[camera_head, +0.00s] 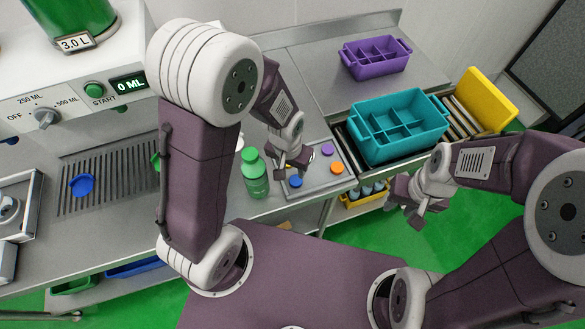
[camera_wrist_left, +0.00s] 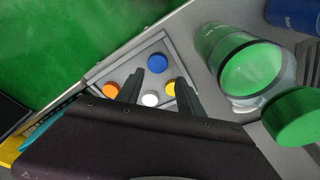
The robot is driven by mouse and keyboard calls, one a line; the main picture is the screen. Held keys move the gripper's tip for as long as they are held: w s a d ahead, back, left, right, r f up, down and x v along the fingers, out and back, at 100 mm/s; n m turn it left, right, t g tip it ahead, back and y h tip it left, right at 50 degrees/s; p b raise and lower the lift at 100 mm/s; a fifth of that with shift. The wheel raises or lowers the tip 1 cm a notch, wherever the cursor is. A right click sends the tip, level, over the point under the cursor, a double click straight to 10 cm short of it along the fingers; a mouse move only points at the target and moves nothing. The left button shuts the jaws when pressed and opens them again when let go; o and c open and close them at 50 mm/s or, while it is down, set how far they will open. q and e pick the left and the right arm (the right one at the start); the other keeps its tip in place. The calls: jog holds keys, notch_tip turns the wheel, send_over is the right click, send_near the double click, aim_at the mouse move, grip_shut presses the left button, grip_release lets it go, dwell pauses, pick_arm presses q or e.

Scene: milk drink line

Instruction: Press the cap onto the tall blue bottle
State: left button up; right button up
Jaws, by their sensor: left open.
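A blue cap (camera_head: 295,181) lies on the grey cap tray (camera_head: 318,184); it also shows in the left wrist view (camera_wrist_left: 157,63). My left gripper (camera_head: 291,160) is over this tray.
A green-capped bottle (camera_head: 255,177) stands just left of the tray. Purple (camera_head: 327,149) and orange (camera_head: 338,168) caps lie on the tray. A teal crate (camera_head: 395,140) and purple crate (camera_head: 374,62) are to the right. A blue item (camera_head: 81,185) sits on the grate.

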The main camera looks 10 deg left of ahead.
aim_at(296, 180)
pick_arm(q)
jog(key=f, duration=0.3)
jog(key=shift+w+d+f, duration=0.1)
jog(key=shift+d, duration=0.25)
jog(key=shift+w+d+f, duration=0.1)
jog(key=shift+d+f, duration=0.1)
jog(key=shift+f, duration=0.05)
pick_arm(e)
jog(key=shift+d+f, duration=0.1)
jog(key=shift+d, duration=0.3)
pick_arm(q)
jog(key=shift+a, duration=0.15)
pick_arm(e)
jog(key=shift+a, duration=0.1)
pick_arm(q)
jog(key=shift+f, duration=0.25)
jog(key=f+b, duration=0.1)
jog(key=f, duration=0.1)
jog(key=w+f, duration=0.1)
jog(key=f, duration=0.1)
jog(key=shift+w+f+b, duration=0.1)
jog(key=shift+f+b, duration=0.25)
pick_arm(e)
jog(key=shift+f, duration=0.65)
